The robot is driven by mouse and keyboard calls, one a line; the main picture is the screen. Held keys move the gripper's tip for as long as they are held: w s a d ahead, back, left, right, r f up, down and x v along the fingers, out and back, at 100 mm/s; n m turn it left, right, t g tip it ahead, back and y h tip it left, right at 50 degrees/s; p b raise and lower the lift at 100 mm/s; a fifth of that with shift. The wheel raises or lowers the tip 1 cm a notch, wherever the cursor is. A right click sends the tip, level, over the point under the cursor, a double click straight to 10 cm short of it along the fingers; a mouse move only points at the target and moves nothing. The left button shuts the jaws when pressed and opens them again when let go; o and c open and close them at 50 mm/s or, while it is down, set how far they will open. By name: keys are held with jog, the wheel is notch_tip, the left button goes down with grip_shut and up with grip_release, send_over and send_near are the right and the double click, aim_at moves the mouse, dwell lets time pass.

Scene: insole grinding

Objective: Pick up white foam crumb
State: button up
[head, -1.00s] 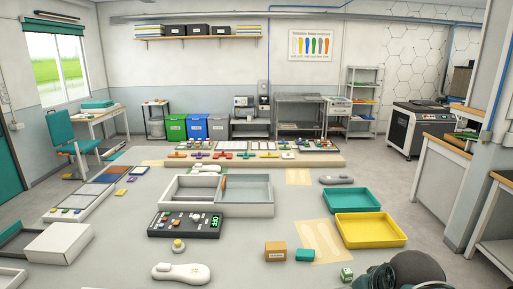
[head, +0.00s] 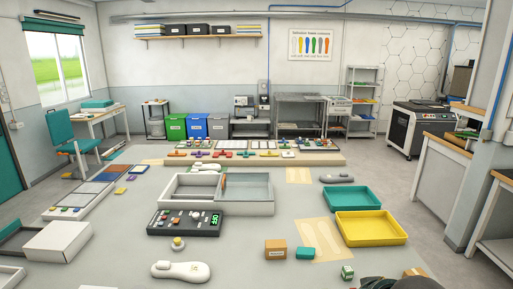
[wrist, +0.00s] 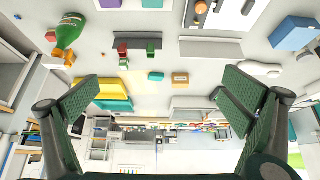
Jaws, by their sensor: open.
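I cannot make out a white foam crumb for certain in either view. My gripper (wrist: 160,98) is open and empty in the wrist view, with its two green ribbed finger pads wide apart. The wrist view looks across the table upside down, and nothing lies between the pads at close range. In the head view only a dark rounded part of my arm shows at the bottom right edge, and the fingers are out of sight.
A yellow tray (head: 370,241) and a teal tray (head: 352,191) stand on the right. An orange-brown block (head: 275,250) and a teal block (head: 305,253) sit near the front. A white rounded device (head: 181,271) lies front left. A green bottle (wrist: 68,35) shows in the wrist view.

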jog(key=shift+c, duration=0.5)
jog(key=c, duration=2.7)
jog(key=shift+d, duration=0.1)
jog(key=w+d+f+n+g+b, duration=0.2)
jog(key=w+d+f+n+g, duration=0.35)
jog(key=d+f+n, duration=0.5)
jog(key=shift+s+d+f+n+g+y+b, duration=0.1)
jog(key=shift+s+d+f+n+g+y, duration=0.3)
jog(key=shift+d+f+n, duration=1.35)
jog(key=shift+w+d+f+n+g+y+b, duration=0.15)
jog(key=shift+d+f+g, duration=0.5)
jog(key=shift+d+f, duration=2.45)
jog(key=shift+s+d+f+n+g+y+b, duration=0.15)
jog(key=shift+s+d+f+n+g, duration=0.25)
jog(key=shift+d+f+n, duration=1.35)
jog(key=shift+w+d+f+m, duration=0.15)
jog(key=shift+d+f+m, duration=0.5)
jog(key=shift+d+m, duration=0.05)
jog(key=shift+a+f, duration=0.15)
jog(key=shift+f, duration=1.1)
